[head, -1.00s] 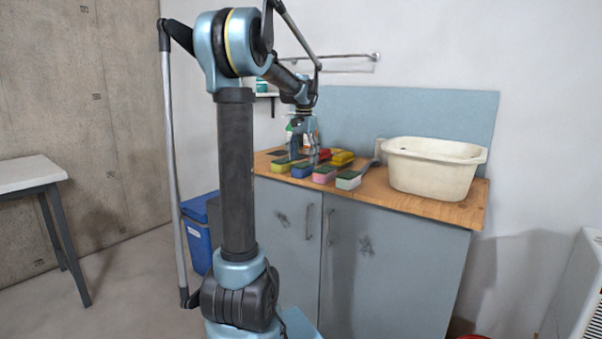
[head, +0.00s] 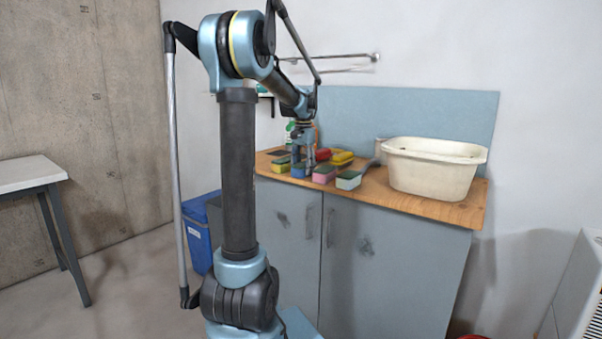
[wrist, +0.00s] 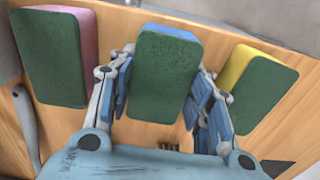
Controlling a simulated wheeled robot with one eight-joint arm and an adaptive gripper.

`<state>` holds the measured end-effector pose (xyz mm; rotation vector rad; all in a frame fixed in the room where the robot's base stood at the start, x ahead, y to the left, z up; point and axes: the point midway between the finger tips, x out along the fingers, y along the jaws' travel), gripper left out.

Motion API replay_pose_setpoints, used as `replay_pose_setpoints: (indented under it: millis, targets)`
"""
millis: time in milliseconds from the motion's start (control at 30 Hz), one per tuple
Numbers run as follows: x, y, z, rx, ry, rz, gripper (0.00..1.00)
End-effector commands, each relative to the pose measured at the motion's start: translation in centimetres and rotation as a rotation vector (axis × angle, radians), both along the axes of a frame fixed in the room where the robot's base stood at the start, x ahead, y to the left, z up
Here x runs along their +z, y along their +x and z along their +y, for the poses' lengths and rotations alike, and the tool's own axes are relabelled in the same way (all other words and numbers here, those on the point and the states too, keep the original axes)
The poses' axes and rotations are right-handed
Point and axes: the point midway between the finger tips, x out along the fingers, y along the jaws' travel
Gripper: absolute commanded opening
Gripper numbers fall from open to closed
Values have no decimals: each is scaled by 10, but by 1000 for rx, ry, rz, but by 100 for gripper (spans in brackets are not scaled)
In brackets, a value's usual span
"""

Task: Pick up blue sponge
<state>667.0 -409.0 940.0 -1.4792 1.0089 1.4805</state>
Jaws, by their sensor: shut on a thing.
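The blue sponge (head: 299,171) is on the wooden counter in the head view, partly hidden by my gripper (head: 304,164). In the wrist view the blue sponge (wrist: 164,72) shows its dark green top, with a thin blue edge at the far end. My gripper (wrist: 165,95) has one finger on each long side of the sponge and is shut on it. Whether the sponge is clear of the counter cannot be told.
A pink sponge (head: 324,174) and a yellow sponge (head: 281,165) flank it closely. A white sponge (head: 348,180) lies further right. Red and yellow items sit behind. A cream basin (head: 433,170) stands at the counter's right.

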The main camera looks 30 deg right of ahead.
Motion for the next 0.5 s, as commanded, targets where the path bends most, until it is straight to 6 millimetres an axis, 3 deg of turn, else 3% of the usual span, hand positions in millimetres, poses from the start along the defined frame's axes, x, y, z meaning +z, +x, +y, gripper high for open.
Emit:
replay_pose_setpoints:
  millis: [267,500]
  targets:
    - [3,0,0,0,0,0,37]
    - [35,0,0,0,0,0,37]
